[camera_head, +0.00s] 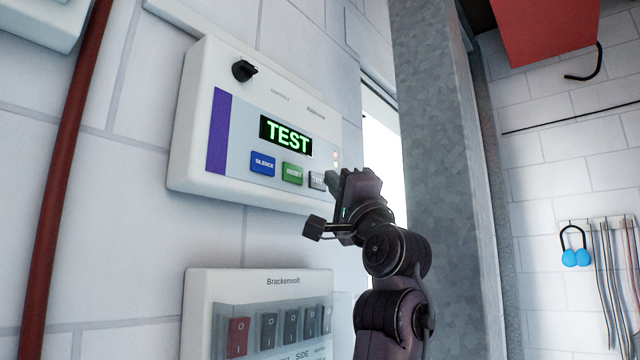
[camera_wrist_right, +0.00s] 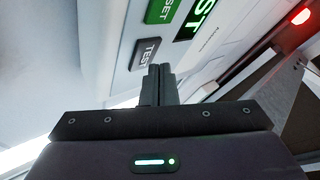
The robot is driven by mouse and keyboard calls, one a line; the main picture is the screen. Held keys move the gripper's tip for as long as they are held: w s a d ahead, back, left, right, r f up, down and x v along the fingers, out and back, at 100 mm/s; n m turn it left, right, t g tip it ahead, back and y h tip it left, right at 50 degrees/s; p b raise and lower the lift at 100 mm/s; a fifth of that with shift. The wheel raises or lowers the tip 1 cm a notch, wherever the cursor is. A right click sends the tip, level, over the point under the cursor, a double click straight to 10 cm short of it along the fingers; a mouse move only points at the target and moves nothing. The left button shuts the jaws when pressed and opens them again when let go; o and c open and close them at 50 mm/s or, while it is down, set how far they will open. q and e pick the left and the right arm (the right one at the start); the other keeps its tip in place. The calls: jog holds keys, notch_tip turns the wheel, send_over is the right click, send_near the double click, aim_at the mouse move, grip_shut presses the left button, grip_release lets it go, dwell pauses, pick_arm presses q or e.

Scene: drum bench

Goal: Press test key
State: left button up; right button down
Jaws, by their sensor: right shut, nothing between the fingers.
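The white control panel (camera_head: 200,110) is mounted on the wall, and its display (camera_head: 286,136) reads "TEST" in green letters. My left gripper is out of view.
A dark knob (camera_head: 243,70) sits at the control panel's top left. A grey metal column (camera_head: 435,150) stands close on the right, and a red pipe (camera_head: 65,180) runs down the left.

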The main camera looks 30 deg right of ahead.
jog(key=shift+s, duration=0.1)
jog(key=s+b, duration=0.1)
jog(key=s+d+b, duration=0.1)
jog(key=s, duration=0.1)
jog(key=s+d+b, duration=0.1)
jog(key=s, duration=0.1)
jog(key=shift+s+d, duration=0.15)
jog(key=shift+s, duration=0.05)
